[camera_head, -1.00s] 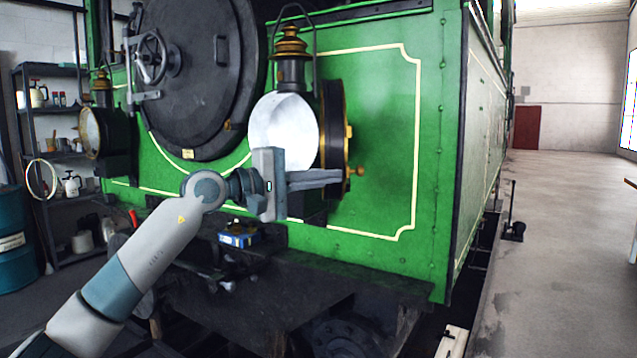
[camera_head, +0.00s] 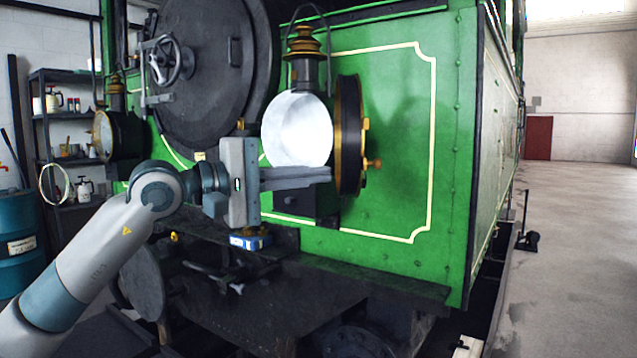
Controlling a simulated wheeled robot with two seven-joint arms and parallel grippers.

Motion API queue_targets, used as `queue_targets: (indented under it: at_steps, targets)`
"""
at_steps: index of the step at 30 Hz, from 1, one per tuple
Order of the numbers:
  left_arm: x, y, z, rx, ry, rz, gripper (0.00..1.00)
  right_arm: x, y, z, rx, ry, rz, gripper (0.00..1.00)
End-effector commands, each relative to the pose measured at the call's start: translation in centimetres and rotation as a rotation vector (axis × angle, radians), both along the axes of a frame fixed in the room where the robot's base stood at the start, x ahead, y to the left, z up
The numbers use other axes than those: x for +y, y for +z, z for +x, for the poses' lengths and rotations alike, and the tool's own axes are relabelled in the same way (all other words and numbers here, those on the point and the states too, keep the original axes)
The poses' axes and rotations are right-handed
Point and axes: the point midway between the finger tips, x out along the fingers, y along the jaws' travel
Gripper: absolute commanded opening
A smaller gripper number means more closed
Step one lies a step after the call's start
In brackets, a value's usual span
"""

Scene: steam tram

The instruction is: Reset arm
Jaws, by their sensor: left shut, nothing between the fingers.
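My left arm comes in from the lower left. Its gripper (camera_head: 328,174) is shut and empty, its fingers pointing right, in front of the lower part of the round lamp glass (camera_head: 298,130). The lamp has a brass and black top (camera_head: 304,52) and stands on the front of the green steam tram (camera_head: 400,150). The lamp's round brass-edged door (camera_head: 350,135) stands open on its right side. I cannot tell whether the fingers touch the lamp. My right gripper does not show.
A second lamp (camera_head: 106,135) is at the tram's left. A small blue and yellow box (camera_head: 250,240) sits on the dark front ledge. Shelves (camera_head: 60,140) and a blue barrel (camera_head: 18,240) stand at the left. The floor (camera_head: 570,250) right of the tram is mostly open.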

Motion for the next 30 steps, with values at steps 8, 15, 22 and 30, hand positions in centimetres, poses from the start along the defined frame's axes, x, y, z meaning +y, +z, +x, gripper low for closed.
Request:
queue_targets:
  at_steps: [8, 15, 22, 30]
  targets:
    - [0.3, 0.0, -0.9, 0.000, 0.001, 0.000, 0.00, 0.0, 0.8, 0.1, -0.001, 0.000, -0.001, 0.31]
    - [0.3, 0.0, -0.9, 0.001, 0.001, 0.000, 0.00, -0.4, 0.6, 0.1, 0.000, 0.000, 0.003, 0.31]
    - [0.0, -1.3, -0.4, 0.094, -0.029, -0.062, 0.00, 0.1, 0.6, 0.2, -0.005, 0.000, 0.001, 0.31]
    - [-0.3, -6.6, 1.8, 0.510, -0.141, -0.359, 0.00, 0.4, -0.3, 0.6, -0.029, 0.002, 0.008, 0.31]
